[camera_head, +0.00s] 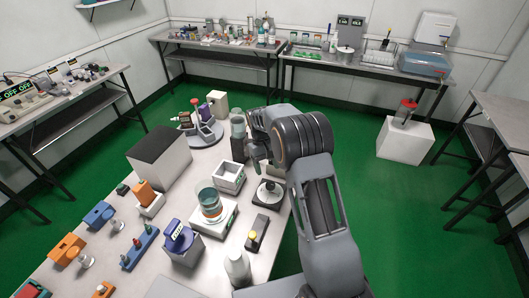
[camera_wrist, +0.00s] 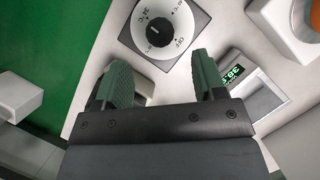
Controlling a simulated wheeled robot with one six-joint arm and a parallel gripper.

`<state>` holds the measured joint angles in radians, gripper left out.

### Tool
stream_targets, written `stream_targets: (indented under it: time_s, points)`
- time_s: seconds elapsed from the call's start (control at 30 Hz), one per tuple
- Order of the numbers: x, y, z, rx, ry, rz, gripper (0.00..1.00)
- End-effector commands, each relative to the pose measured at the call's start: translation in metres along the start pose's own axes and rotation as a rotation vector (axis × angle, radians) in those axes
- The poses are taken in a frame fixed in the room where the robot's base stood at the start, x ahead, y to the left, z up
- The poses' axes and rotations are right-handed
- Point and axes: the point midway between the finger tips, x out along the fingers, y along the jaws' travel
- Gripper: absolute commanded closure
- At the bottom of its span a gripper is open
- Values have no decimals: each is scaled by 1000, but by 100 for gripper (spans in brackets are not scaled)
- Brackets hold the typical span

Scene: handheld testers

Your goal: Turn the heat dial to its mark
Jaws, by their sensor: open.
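The heat dial (camera_wrist: 160,28) is a white disc with a black knob at its centre and printed marks, including OFF, on a dark square plate at the top of the wrist view. The head view shows it as a white disc (camera_head: 270,191) on a dark base near the bench's right edge. My gripper (camera_wrist: 161,76) is open and empty, its two green fingers apart, just below the dial in the wrist view and clear of the knob. The exact pointer setting is too small to read.
A white device with a lit green display (camera_wrist: 233,74) sits right of the dial in the wrist view. On the bench, a beaker (camera_head: 209,202) stands on a white unit, near a small open box (camera_head: 230,176) and a tall container (camera_head: 238,130). Green floor lies beyond the bench's right edge.

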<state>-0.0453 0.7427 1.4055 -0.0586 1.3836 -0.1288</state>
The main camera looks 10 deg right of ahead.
Motion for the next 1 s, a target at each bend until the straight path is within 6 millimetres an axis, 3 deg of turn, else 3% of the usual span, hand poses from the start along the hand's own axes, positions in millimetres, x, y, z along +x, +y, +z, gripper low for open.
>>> stream_targets:
  time_s: [0.2,0.4,1.0]
  points:
    - [-40,0,0,0,2,0,36]
    - [-61,0,0,0,0,0,36]
    - [-69,0,1,0,-2,0,36]
